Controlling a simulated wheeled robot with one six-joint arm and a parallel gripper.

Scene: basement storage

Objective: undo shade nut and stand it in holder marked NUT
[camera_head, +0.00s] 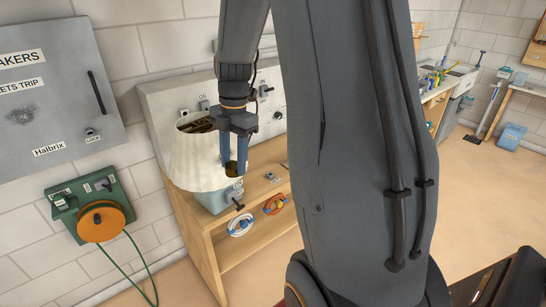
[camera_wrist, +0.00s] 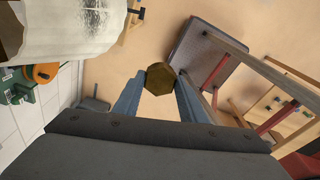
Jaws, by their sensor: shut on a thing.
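My gripper (camera_head: 234,164) points down in front of the white lamp shade (camera_head: 190,160) in the head view. Its blue fingers are shut on the brass-coloured shade nut (camera_wrist: 159,79), which shows as a hexagon between the fingertips in the wrist view. In the head view the nut (camera_head: 231,169) is small and partly hidden by the fingers. The shade also shows at the upper left of the wrist view (camera_wrist: 75,28), apart from the nut. I cannot make out a holder marked NUT in either view.
The shade is by a wooden bench (camera_head: 262,160) with a grey-green box (camera_head: 218,198) below it. A green reel unit (camera_head: 90,207) and a grey cabinet (camera_head: 55,85) are on the left wall.

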